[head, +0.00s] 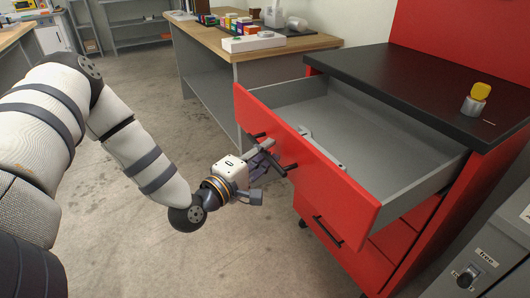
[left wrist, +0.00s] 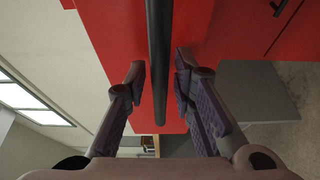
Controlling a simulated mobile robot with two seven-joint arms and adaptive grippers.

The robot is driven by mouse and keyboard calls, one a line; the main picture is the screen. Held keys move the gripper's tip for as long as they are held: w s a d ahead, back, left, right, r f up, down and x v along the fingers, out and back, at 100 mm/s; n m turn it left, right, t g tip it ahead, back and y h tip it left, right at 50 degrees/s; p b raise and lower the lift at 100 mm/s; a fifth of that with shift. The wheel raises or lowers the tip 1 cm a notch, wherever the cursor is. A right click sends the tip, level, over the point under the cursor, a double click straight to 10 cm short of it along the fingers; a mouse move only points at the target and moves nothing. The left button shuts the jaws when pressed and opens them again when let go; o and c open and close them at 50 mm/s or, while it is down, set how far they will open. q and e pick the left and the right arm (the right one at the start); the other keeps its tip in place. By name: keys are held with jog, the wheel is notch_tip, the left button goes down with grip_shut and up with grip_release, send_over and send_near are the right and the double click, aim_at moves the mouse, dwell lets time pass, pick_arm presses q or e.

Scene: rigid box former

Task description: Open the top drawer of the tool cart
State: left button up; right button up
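The red tool cart has a black top (head: 400,80). Its top drawer (head: 330,182) is pulled far out, and its grey inside shows. My left gripper (head: 268,156) is at the front of this drawer, by its black handle (head: 288,168). In the left wrist view the dark handle bar (left wrist: 159,60) runs between the two fingers of my left gripper (left wrist: 160,72). The fingers are apart, with a narrow gap visible on each side of the bar. My right gripper is not in view.
A grey tool (head: 322,148) lies in the drawer. Lower red drawers (head: 345,250) are shut. A yellow-topped object (head: 476,98) stands on the cart top. A wooden workbench (head: 210,40) with several items stands behind. A grey cabinet (head: 490,255) is at the right. Floor at left is clear.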

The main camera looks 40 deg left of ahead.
pick_arm(q)
jog(key=s, duration=1.2)
jog(key=s+d+f+m+g+h+p, duration=0.1)
jog(key=s+d+f+m+g+h, duration=0.1)
jog(key=s+d+f+m+g, duration=0.4)
jog(key=s+d+f+m+g+h+p, duration=0.15)
jog(key=d+f+m+g, duration=0.25)
jog(key=f, duration=0.4)
jog(key=s+f+m+g+y, duration=0.1)
jog(key=s+g, duration=0.4)
jog(key=s, duration=0.6)
jog(key=s+d+f+m+g+y, duration=0.1)
jog(key=s+f+m+g, duration=0.3)
jog(key=s, duration=0.7)
jog(key=m+g+y, duration=0.1)
jog(key=m, duration=0.1)
jog(key=shift+d+f+m+g+p, duration=0.2)
jog(key=shift+f+m+g+p, duration=0.1)
jog(key=shift+p, duration=0.05)
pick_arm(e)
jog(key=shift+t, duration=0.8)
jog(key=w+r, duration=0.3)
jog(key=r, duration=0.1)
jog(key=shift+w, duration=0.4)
